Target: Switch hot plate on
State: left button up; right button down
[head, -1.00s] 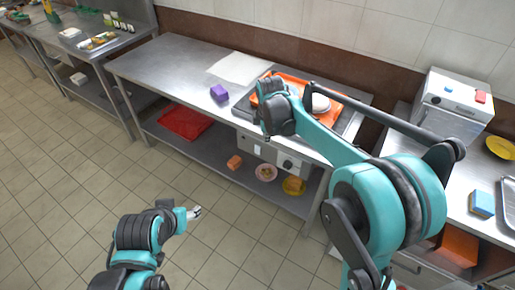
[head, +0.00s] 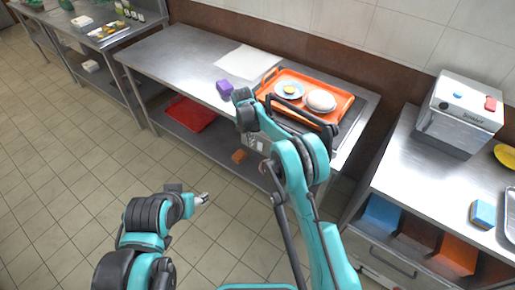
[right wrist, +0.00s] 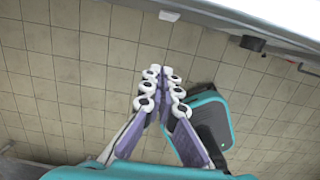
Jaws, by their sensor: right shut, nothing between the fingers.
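The hot plate (head: 365,110) is a dark flat unit in the steel table, under an orange tray (head: 343,98). Its front panel (head: 253,142) shows only in part; my right arm hides the rest and the knob in the head view. In the right wrist view a dark knob-like part (right wrist: 252,43) sticks out at the top edge. My right gripper (right wrist: 160,85) is shut and empty over the floor, apart from that part; its fingers are hard to make out in the head view. My left gripper (head: 203,198) is over the floor at lower left; its opening is unclear.
The tray holds a pale plate (head: 289,89) and a round white item (head: 321,101). A red tray (head: 190,113) lies on the lower shelf. A white boxy appliance (head: 461,112) stands on the right counter. Floor at left is clear.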

aim_at(258, 147)
jog(key=shift+w+d+f+b, duration=0.5)
jog(key=shift+w+f+b, duration=0.3)
jog(key=shift+f, duration=0.95)
jog(key=shift+w+d+f+b, duration=0.55)
jog(key=shift+f+b, duration=0.4)
jog(key=shift+f, duration=0.75)
jog(key=shift+w+d+f+b, duration=0.45)
jog(key=shift+w+f+b, duration=0.4)
jog(key=shift+f, duration=0.9)
jog(key=shift+s, duration=0.1)
jog(key=shift+w+d+f+t, duration=0.15)
jog(key=shift+w+d+t, duration=0.05)
jog(key=shift+w+t, duration=0.1)
jog(key=shift+s, duration=0.1)
